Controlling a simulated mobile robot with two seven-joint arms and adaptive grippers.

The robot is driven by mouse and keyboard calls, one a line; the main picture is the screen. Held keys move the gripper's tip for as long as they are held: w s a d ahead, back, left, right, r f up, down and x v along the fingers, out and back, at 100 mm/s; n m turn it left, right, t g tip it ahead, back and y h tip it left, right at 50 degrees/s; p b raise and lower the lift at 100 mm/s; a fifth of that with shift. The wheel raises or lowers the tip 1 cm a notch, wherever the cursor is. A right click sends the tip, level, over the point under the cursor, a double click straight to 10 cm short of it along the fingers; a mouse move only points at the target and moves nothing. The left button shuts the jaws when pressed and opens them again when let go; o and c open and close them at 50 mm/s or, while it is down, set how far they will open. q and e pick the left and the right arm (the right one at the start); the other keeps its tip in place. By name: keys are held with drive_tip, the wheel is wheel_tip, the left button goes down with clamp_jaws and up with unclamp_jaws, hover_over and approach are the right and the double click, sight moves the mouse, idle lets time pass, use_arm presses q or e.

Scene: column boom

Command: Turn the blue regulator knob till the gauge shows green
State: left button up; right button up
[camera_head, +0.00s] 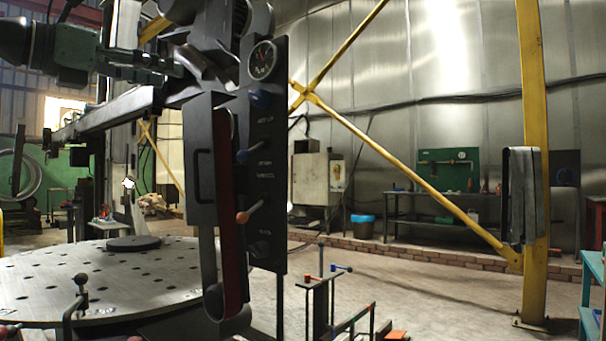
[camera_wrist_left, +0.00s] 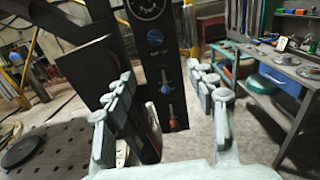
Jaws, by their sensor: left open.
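The blue regulator knob (camera_head: 261,98) sits on a dark upright panel (camera_head: 266,170), just below the round gauge (camera_head: 263,60). The gauge has a dark face with a little red on it; its needle reading is too small to tell. My left gripper (camera_head: 172,66) comes in from the left at about gauge height, beside the panel. In the left wrist view, its two pale fingers (camera_wrist_left: 163,82) are spread apart with nothing between them. The blue knob (camera_wrist_left: 155,37) shows beyond and above the fingertips, apart from them, with the gauge (camera_wrist_left: 147,8) cut by the top edge. My right gripper is not seen.
Below the knob the panel carries a blue-tipped lever (camera_head: 243,156) and an orange-tipped lever (camera_head: 243,217). A round perforated metal table (camera_head: 100,280) stands at lower left. A yellow column (camera_head: 535,200) stands at right.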

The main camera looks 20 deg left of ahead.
use_arm(q)
drive_tip(key=w+d+f+g+h, duration=0.1)
drive_tip(key=d+f+g+h, duration=0.1)
drive_tip(key=d+f, duration=0.3)
drive_tip(key=w+d+f+m+g+h, duration=0.1)
drive_tip(key=d+f+h, duration=0.3)
drive_tip(key=d, duration=0.8)
drive_tip(key=w+d+f+m+g+h, duration=0.1)
drive_tip(key=w+d+f+g+h, duration=0.2)
drive_tip(key=d+f, duration=0.5)
drive_tip(key=shift+w+d+g+h, duration=0.2)
drive_tip(key=shift+d+g+h, duration=0.35)
drive_tip(key=shift+d, duration=0.25)
